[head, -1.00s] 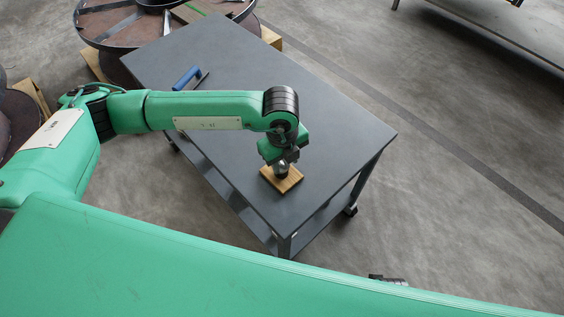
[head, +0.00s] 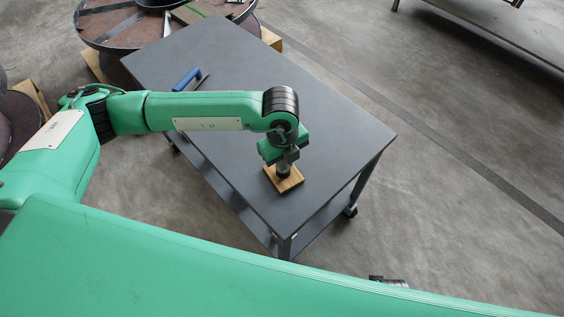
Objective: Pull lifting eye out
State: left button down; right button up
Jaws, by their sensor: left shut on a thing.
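My left gripper (head: 284,161) points down over the front part of a dark grey table. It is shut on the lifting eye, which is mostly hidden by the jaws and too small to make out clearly. Directly below is a square wooden block (head: 292,184) lying on the table top. A dark part shows between the jaws and the block; I cannot tell whether the eye is still seated in the block. A small dark part at the lower edge of the view may belong to my right arm; its jaws cannot be made out.
The dark table (head: 335,128) stands on castors and is mostly bare. A blue-handled tool (head: 187,78) lies near its left edge. Rusty steel reels (head: 118,30) stand behind on timber. Another table or bench (head: 500,30) is at the upper right. The floor on the right is clear.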

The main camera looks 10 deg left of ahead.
pick_arm(q)
jog(key=shift+r, duration=0.5)
jog(key=shift+r+p, duration=2.7)
jog(key=shift+r, duration=1.75)
